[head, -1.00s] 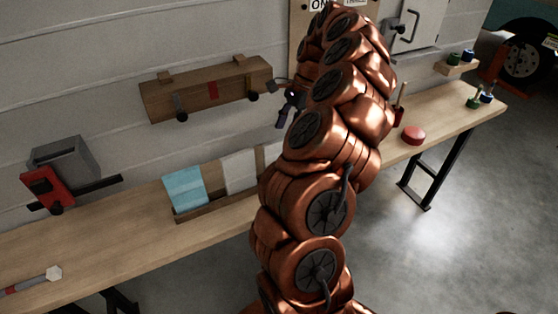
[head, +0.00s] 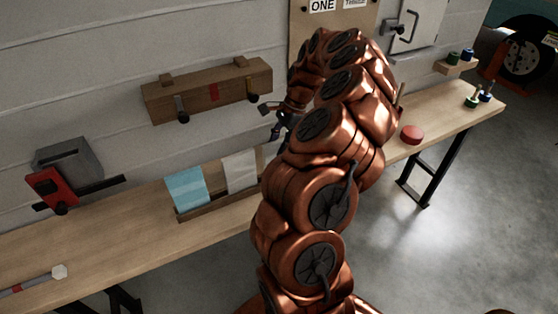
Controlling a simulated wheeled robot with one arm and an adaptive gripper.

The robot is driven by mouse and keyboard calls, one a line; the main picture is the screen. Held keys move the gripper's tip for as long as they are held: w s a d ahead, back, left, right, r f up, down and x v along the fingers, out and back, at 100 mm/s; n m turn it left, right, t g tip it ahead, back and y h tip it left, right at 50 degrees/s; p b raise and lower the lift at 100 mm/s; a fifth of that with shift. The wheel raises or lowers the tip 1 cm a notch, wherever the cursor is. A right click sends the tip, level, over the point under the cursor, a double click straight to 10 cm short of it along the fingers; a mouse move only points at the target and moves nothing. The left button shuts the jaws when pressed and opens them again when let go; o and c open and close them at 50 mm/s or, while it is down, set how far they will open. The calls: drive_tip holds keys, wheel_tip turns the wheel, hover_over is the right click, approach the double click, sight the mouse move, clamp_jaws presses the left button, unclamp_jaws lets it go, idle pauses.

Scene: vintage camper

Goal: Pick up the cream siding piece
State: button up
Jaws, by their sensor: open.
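A pale, cream-white siding piece (head: 240,171) stands upright in a wooden rack (head: 205,211) on the bench, just right of a light blue piece (head: 187,188). My gripper (head: 272,122) is open, in front of the wall above and to the right of the pale piece, apart from it. The fingers are small and dark, and I see nothing between them. My copper arm hides the rack's right end and anything standing there.
The long wooden bench (head: 110,232) runs along the wall. A wooden shelf box (head: 208,90) with dark knobs hangs left of my gripper. A red-and-grey device (head: 62,175) is at left, a hammer-like tool (head: 40,277) at front left, a red round object (head: 412,134) at right.

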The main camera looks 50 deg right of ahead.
drive_tip(key=shift+f+b, duration=0.3)
idle(0.4)
clamp_jaws()
idle(0.5)
